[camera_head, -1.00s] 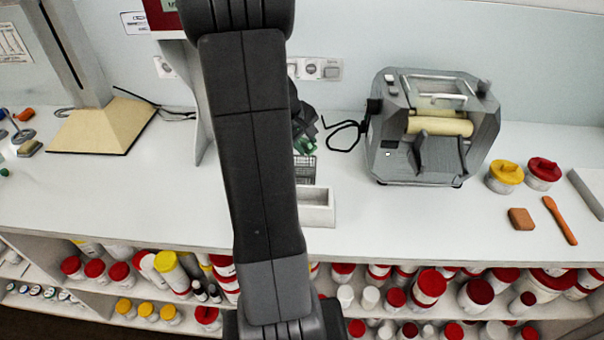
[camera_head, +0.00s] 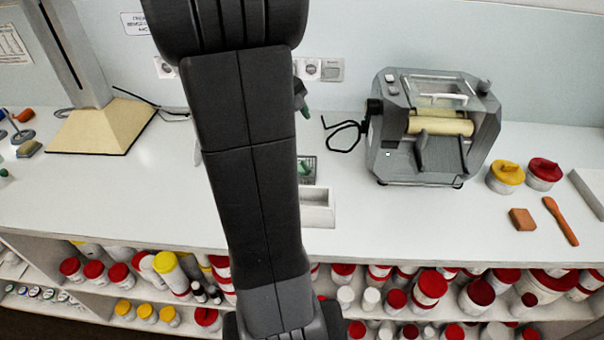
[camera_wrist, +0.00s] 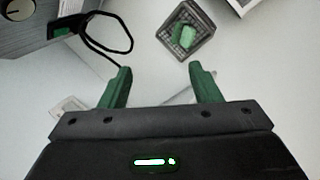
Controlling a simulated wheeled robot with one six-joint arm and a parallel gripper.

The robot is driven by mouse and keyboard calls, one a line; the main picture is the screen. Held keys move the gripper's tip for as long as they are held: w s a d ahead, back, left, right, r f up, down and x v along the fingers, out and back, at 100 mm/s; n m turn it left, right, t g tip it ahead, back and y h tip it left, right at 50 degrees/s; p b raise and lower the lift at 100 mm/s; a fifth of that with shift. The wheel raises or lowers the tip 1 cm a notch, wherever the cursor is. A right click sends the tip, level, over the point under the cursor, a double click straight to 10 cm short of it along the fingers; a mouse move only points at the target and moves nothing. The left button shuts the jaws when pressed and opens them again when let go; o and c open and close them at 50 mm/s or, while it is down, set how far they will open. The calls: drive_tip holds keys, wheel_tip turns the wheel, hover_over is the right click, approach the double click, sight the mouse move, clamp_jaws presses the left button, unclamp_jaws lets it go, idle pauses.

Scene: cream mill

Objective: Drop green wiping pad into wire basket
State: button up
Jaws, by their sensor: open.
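The green wiping pad (camera_wrist: 187,36) lies inside the small dark wire basket (camera_wrist: 171,42) in the wrist view. In the head view the basket (camera_head: 310,179) stands on the bench just right of my arm, partly hidden by it, with the green pad (camera_head: 305,166) showing in it. My gripper (camera_wrist: 160,72) is open, with its two green fingers apart and nothing between them. It is clear of the basket. In the head view only a green fingertip (camera_head: 307,104) shows beside my arm, above the basket.
A white open box (camera_head: 317,216) stands in front of the basket. The grey roller mill (camera_head: 432,160) with a black cable (camera_head: 345,135) is to the right. Yellow and red-lidded jars (camera_head: 506,172), a brown block (camera_head: 522,219) and an orange spatula (camera_head: 561,220) lie farther right.

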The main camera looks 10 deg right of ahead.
drive_tip(key=shift+v, duration=2.3)
drive_tip(key=shift+f, duration=0.1)
drive_tip(key=x, duration=1.4)
drive_tip(key=shift+p, duration=0.4)
drive_tip(key=shift+r+p, duration=1.3)
drive_tip(key=shift+r, duration=0.8)
drive_tip(key=shift+f, duration=0.1)
